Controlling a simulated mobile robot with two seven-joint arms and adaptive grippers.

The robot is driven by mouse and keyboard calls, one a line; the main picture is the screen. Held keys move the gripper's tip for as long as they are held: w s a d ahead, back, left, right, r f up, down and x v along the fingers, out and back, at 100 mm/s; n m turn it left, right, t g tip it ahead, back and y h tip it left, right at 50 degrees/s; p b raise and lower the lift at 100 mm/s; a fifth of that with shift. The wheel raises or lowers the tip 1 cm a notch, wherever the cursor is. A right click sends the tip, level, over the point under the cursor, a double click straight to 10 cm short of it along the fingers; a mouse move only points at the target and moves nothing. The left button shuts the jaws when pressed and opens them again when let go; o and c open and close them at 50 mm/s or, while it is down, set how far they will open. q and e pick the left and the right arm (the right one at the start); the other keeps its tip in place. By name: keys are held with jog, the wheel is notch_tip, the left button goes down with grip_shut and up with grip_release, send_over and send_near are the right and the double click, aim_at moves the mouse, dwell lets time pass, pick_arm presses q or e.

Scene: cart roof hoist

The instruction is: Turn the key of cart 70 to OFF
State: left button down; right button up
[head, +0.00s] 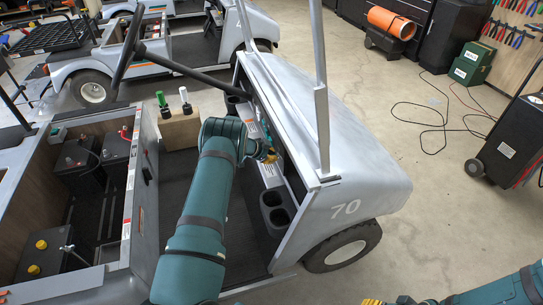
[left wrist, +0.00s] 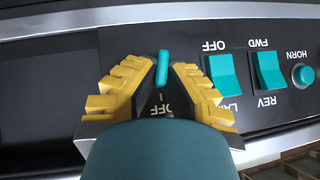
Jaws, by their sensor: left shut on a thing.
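Cart 70 (head: 345,190) is the grey cart in front of me, with its number on the front body. My left gripper (head: 268,156) reaches into its dashboard. In the left wrist view the picture is upside down, and the yellow fingers (left wrist: 163,85) are shut on the teal key (left wrist: 162,66), one on each side. The key's visible end stands nearly in line with a tick mark and an OFF label (left wrist: 162,109); the rest of the key switch is hidden by the fingers. My right gripper (head: 374,301) shows only as a sliver at the bottom edge.
Beside the key are a teal lamp switch (left wrist: 221,75), a FWD/REV switch (left wrist: 268,72) and a horn button (left wrist: 303,75). A roof post (head: 321,90) and the steering wheel (head: 129,48) stand near my left arm. Cup holders (head: 277,212) lie below the dashboard.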

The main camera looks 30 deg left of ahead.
pick_arm(q)
jog(key=shift+w+n+g+h+b, duration=0.15)
jog(key=shift+n+g+h+b, duration=0.6)
jog(key=shift+b, duration=0.6)
jog(key=c, duration=1.1)
grip_release()
jog(key=shift+o, duration=0.2)
jog(key=shift+a, duration=0.1)
jog(key=v, duration=1.2)
